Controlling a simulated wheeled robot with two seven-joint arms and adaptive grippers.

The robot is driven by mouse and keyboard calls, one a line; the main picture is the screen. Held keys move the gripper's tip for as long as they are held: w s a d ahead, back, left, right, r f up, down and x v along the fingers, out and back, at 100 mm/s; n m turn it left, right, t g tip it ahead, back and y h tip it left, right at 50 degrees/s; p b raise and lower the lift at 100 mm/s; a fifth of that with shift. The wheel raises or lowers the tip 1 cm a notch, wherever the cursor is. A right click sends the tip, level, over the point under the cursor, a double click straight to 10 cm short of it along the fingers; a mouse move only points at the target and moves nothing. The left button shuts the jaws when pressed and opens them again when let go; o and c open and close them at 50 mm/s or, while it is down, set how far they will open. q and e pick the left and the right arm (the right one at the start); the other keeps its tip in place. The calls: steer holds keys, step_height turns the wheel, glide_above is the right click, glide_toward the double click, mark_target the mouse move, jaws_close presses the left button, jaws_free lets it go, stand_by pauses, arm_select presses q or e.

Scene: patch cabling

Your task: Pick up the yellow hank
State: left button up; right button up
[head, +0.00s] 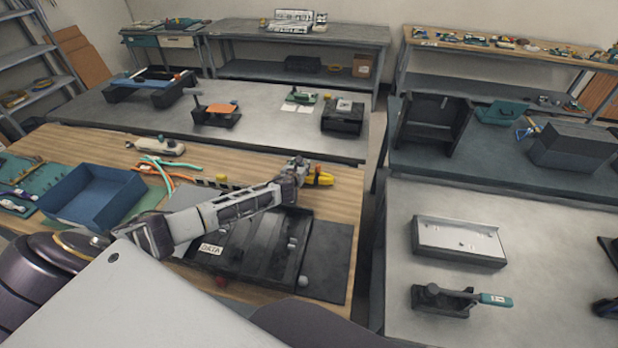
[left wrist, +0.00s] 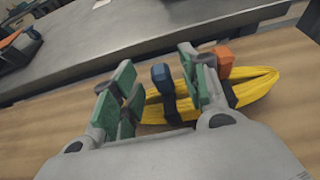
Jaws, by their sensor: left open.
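The yellow hank (head: 321,179) lies at the far right edge of the wooden table in the head view, partly hidden by my left gripper (head: 297,168). In the left wrist view the hank (left wrist: 255,89) lies slantwise, with a dark blue-topped band or clip (left wrist: 163,88) and an orange-topped piece (left wrist: 222,62) at it. My left gripper (left wrist: 157,68) is open, with green-padded fingers. The blue-topped piece shows between the fingers, and the right finger covers part of the hank. I cannot tell whether the fingers touch it. My right gripper is not in view.
A black tray (head: 268,268) with parts lies below my left forearm. A blue bin (head: 93,198) and orange and green cables (head: 170,172) are at the left. A grey table (head: 262,133) stands beyond a narrow gap.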

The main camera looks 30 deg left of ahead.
arm_select(q)
jaws_close()
stand_by(0.3)
steer(key=shift+r, duration=0.2)
step_height(320, 180, up, 10)
steer(key=shift+p, duration=0.35)
stand_by(0.6)
steer(key=shift+f, duration=0.1)
